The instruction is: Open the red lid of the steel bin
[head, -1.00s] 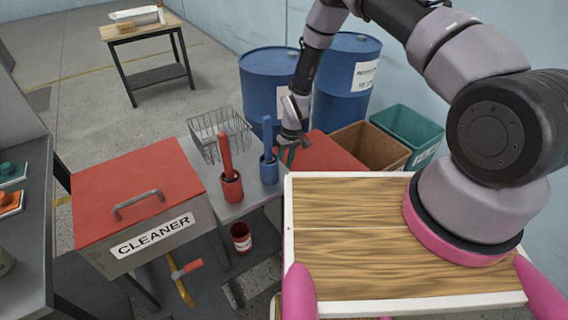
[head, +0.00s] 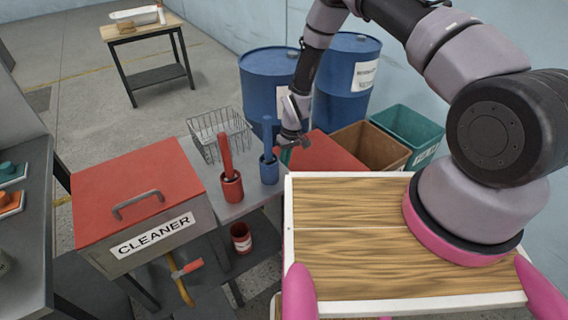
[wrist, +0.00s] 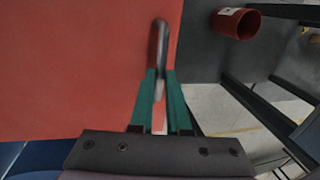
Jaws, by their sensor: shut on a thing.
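A red lid (head: 325,152) shows behind the wooden board, left of the brown bin. The bin under it is mostly hidden by the board. My gripper (head: 291,143) is at the lid's left edge. In the wrist view the lid (wrist: 70,65) fills the left side. The green fingers of my gripper (wrist: 160,95) are shut on a grey bar handle (wrist: 158,45) at the lid's edge. I cannot tell whether the lid is raised.
A grey box marked CLEANER (head: 155,235) has its own red lid. Red and blue pots with upright handles (head: 230,185) and a wire basket (head: 217,133) stand left of my gripper. Blue barrels (head: 268,85) stand behind it. Brown (head: 370,147) and green (head: 410,133) bins lie right.

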